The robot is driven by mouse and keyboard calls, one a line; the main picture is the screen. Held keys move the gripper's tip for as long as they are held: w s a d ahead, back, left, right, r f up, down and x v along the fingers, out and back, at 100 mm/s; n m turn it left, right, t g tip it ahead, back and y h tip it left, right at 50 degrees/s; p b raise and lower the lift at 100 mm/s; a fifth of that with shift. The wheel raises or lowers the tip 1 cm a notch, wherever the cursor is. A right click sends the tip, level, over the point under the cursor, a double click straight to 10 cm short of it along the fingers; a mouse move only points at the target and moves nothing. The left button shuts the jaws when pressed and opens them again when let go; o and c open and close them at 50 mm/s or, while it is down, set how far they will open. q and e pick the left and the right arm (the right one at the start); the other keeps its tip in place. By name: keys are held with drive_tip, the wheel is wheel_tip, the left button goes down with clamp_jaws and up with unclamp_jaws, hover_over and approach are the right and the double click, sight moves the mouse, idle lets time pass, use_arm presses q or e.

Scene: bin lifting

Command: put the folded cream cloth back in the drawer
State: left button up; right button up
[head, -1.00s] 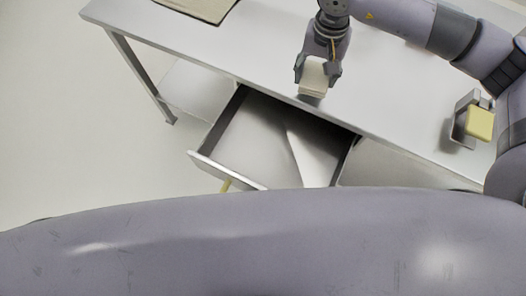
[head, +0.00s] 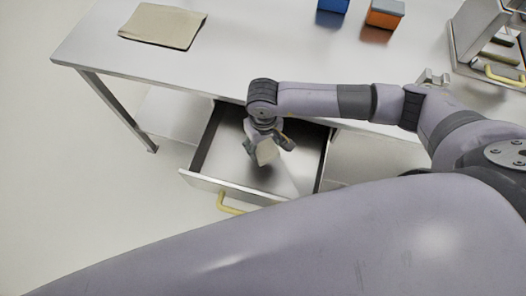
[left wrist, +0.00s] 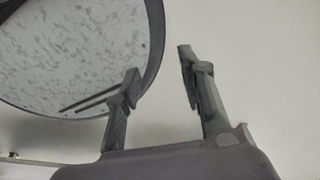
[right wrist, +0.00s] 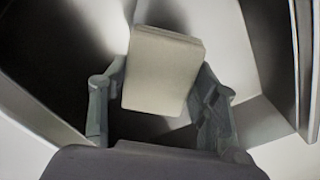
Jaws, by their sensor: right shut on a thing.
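The folded cream cloth (head: 266,152) is held in my right gripper (head: 268,145), over the open drawer (head: 203,182) in the head view. In the right wrist view the cloth (right wrist: 163,70) sits between the two fingers of the right gripper (right wrist: 155,105), slightly tilted. The drawer's interior (right wrist: 225,45) shows around it. I cannot tell whether the cloth touches the drawer floor. The drawer is pulled out under the table and has a yellow handle (head: 230,206). My left gripper (left wrist: 160,85) is open and empty in the left wrist view, away from the drawer.
A beige mat (head: 163,26) lies on the table (head: 225,60) at the far left. A blue box (head: 333,5), an orange box (head: 385,14) and a metal unit with a yellow handle (head: 505,77) stand at the back right. A round dark-rimmed object (left wrist: 80,50) is near my left gripper.

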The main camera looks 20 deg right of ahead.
sight(263, 146)
wheel_tip(263, 146, down, 3)
drive_tip(key=shift+f, duration=0.15)
wheel_tip(263, 146, down, 4)
drive_tip(key=shift+r+p, duration=0.2)
drive_tip(key=shift+p, duration=0.1)
use_arm(q)
drive_tip(key=shift+s+a+r, duration=0.35)
drive_tip(key=shift+s+r, duration=0.05)
drive_tip(key=shift+s, duration=0.1)
use_arm(e)
drive_tip(key=shift+f, duration=0.2)
drive_tip(key=o, duration=1.1)
use_arm(q)
drive_tip(key=shift+w+f, duration=0.15)
use_arm(e)
drive_tip(key=shift+r, duration=0.1)
